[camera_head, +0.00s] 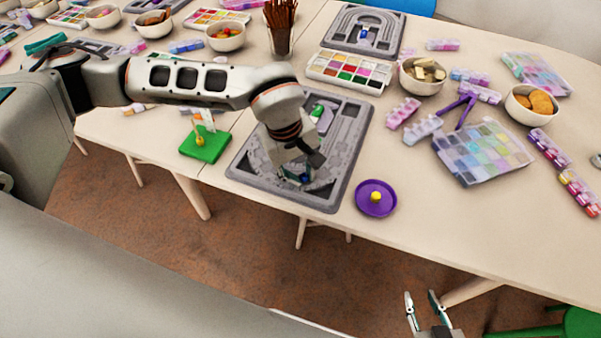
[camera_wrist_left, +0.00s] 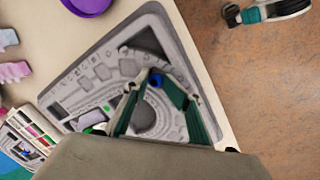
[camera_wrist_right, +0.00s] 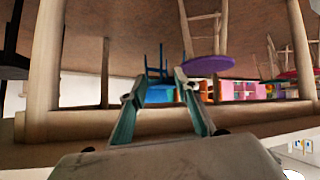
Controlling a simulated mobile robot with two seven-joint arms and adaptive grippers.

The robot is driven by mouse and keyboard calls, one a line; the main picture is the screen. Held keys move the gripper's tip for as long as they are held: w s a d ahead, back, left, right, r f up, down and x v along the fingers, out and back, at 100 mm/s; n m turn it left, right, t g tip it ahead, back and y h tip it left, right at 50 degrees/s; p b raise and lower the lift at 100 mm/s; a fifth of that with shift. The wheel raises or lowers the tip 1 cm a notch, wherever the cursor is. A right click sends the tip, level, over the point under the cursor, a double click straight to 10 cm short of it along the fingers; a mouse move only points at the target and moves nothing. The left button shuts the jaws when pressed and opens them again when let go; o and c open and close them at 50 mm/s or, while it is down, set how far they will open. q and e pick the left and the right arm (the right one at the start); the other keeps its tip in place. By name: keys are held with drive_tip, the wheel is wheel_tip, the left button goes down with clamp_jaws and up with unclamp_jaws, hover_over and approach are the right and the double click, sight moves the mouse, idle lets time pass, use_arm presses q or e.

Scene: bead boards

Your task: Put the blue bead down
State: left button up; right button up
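The blue bead (camera_wrist_left: 155,81) shows between the fingertips of my left gripper (camera_wrist_left: 154,78) in the left wrist view. The fingers close in on it from both sides. In the head view my left gripper (camera_head: 297,172) is low over the near part of the grey bead board (camera_head: 335,197), with a bit of blue at its tips. The arm hides part of the board. Whether the bead touches the board cannot be told. My right gripper (camera_head: 424,302) is open and empty, off the table's front edge; its spread fingers also show in the right wrist view (camera_wrist_right: 158,85).
A purple dish (camera_head: 364,207) with a yellow bead (camera_head: 376,196) stands right of the board. A green base (camera_head: 216,146) with a yellow piece is on its left. A paint set (camera_head: 349,72), bowls and a bead box (camera_head: 484,152) lie farther back and right.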

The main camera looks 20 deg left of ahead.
use_arm(q)
wheel_tip(320, 180, up, 13)
drive_tip(key=s+a+p, duration=0.1)
drive_tip(key=shift+s+a+p, duration=0.2)
drive_tip(key=shift+a+p, duration=0.1)
idle(0.4)
